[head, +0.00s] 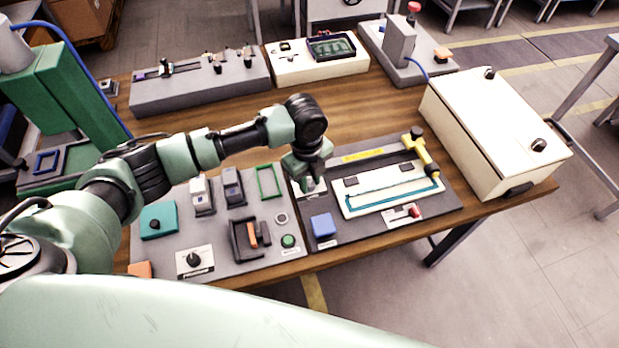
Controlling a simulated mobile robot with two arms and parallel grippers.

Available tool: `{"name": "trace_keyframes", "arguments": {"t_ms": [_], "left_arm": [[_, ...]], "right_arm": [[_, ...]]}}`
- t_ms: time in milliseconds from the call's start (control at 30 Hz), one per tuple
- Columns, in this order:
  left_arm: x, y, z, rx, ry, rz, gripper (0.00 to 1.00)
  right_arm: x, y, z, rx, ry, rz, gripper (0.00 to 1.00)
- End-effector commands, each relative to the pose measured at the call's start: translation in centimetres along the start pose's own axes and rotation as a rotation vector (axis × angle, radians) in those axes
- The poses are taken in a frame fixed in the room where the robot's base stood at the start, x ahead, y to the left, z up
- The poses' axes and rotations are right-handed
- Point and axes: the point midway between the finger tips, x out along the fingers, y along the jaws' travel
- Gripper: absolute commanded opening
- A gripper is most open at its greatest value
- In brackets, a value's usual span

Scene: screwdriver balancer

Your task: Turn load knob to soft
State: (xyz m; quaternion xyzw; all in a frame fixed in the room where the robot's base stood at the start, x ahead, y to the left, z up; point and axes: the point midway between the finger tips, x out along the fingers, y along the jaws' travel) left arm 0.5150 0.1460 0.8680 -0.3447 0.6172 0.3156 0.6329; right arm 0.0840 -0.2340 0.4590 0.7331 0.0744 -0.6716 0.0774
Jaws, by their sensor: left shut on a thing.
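My left gripper (308,178) reaches down over the upper left corner of the dark screwdriver panel (385,217). It is shut on what appears to be the load knob, over a small white label plate (318,188). The fingers hide the knob, so its pointer and setting cannot be read. A yellow screwdriver (424,155) with a black top stands at the panel's right side. My right gripper is not in view.
A blue block (323,225) and a small red-handled switch (415,211) are on the same panel. A grey panel (225,259) with another black knob (194,260) lies left. A cream box (490,120) stands right.

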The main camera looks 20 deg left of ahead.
Motion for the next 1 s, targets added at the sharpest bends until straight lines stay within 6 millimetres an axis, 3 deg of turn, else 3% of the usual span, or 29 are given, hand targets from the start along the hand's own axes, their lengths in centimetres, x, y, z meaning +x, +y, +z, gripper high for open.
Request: {"name": "trace_keyframes", "arguments": {"t_ms": [600, 1000], "left_arm": [[-0.5, -0.1, -0.2, -0.506, -0.022, 0.003, 0.0], [-0.3, -0.2, -0.1, -0.835, -0.038, 0.001, 0.0]], "right_arm": [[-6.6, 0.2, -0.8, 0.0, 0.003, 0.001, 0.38], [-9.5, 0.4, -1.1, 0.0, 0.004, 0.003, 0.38]]}}
